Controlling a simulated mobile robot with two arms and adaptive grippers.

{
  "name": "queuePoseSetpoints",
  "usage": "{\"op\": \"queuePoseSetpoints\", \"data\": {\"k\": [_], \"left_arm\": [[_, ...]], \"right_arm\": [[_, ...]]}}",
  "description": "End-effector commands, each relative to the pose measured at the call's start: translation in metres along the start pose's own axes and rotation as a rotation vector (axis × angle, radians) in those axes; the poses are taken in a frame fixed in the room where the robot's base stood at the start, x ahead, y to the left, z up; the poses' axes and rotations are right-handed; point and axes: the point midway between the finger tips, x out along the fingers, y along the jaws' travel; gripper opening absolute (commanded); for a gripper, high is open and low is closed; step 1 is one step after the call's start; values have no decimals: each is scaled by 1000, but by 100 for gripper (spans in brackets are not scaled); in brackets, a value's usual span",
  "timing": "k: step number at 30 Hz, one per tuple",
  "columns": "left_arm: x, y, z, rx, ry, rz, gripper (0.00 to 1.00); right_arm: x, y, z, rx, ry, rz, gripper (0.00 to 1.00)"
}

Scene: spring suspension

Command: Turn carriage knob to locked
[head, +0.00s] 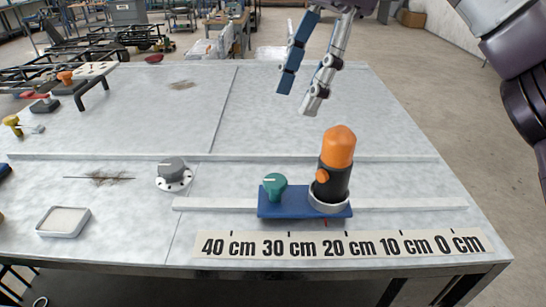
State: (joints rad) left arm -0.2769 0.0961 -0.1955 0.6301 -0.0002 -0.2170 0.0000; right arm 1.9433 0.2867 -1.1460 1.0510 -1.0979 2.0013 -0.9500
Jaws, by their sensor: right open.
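A blue carriage plate (289,210) sits on the white rail near the front of the table. A green knob (274,186) with a pale pointer line stands at its left end. A black cylinder with an orange domed cap (339,147) stands upright at its right end, in a pale ring. No lock markings can be read. My right gripper (298,98) is open and empty, fingers pointing down, above and behind the carriage, apart from it. My left gripper is out of view.
A printed scale (340,245) from 40 cm to 0 cm runs along the front edge. A grey knob on a round white base (173,174) and a shallow square dish (63,221) are to the left.

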Motion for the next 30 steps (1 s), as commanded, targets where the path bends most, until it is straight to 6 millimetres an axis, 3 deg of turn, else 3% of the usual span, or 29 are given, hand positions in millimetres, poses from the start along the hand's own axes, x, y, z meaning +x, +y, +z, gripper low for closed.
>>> {"op": "queuePoseSetpoints", "data": {"k": [3,8,15,21,30], "left_arm": [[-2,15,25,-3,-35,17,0],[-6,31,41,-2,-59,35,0],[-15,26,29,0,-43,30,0],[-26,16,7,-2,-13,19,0],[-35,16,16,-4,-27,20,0]], "right_arm": [[9,0,-4,0,4,4,47],[31,0,-13,1,1,4,47],[77,2,-31,1,-1,6,47],[116,1,-29,0,-2,5,47],[146,0,-30,2,-2,1,47]]}}
